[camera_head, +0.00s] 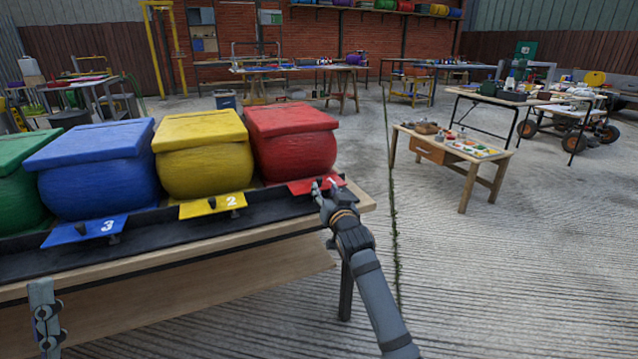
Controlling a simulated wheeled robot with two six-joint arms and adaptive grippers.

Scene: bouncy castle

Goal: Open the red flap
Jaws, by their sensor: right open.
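The red flap (302,186) sticks out flat at the foot of the red rounded container (292,150), at the right end of the row. A white mark, probably a 1, shows near its right end, partly hidden by my gripper. My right gripper (325,185) is open, with its fingertips at the right part of the red flap. I cannot tell whether they touch it. My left gripper (44,290) shows only partly at the lower left, in front of the bench edge and far from the red flap; its jaws are unclear.
Yellow (203,160), blue (95,175) and green (18,185) containers stand left of the red one. A yellow flap marked 2 (212,205) and a blue flap marked 3 (85,230) project over the black rail. A small wooden table (480,155) stands right, across open floor.

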